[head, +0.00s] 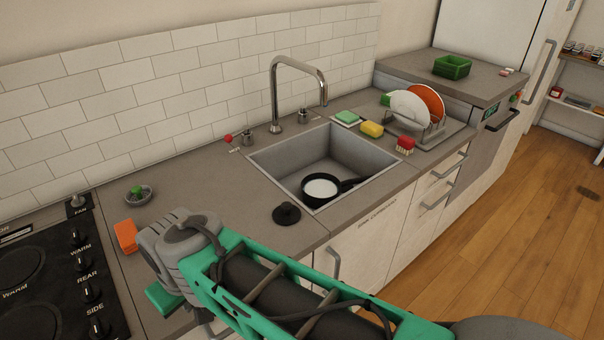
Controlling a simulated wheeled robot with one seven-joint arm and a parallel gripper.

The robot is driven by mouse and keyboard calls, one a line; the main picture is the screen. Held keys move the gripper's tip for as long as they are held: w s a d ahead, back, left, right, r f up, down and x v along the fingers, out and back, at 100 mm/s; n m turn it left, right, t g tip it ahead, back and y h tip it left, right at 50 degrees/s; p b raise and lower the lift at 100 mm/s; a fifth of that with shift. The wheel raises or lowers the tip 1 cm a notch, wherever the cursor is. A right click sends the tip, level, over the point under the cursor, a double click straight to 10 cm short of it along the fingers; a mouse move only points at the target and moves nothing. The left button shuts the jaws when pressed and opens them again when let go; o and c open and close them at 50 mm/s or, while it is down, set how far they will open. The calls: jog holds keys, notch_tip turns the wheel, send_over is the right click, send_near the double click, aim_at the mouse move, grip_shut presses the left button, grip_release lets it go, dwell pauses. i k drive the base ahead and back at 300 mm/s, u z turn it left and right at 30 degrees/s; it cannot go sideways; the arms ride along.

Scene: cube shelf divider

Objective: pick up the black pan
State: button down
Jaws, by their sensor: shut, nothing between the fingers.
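The black pan (323,203) sits inside the sink (266,170), near its front side. A round white surface fills most of the pan's inside; I cannot tell what it is. The pan's dark handle points right, toward the sink's right wall. My arm crosses the foreground from the lower right, with its grey wrist over the counter left of the sink. A green part of my gripper (165,299) shows below the wrist, left of and apart from the pan. The gripper is shut and empty; its fingertips are mostly hidden.
A tall faucet (275,95) rises behind the sink. A black round knobbed object (286,214) lies on the counter in front. A yellow sponge (372,129), a red brush (405,144) and a dish rack (432,136) stand right. The stove (60,280) is left.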

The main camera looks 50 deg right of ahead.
aim_at(308, 200)
jog(key=z, duration=1.35)
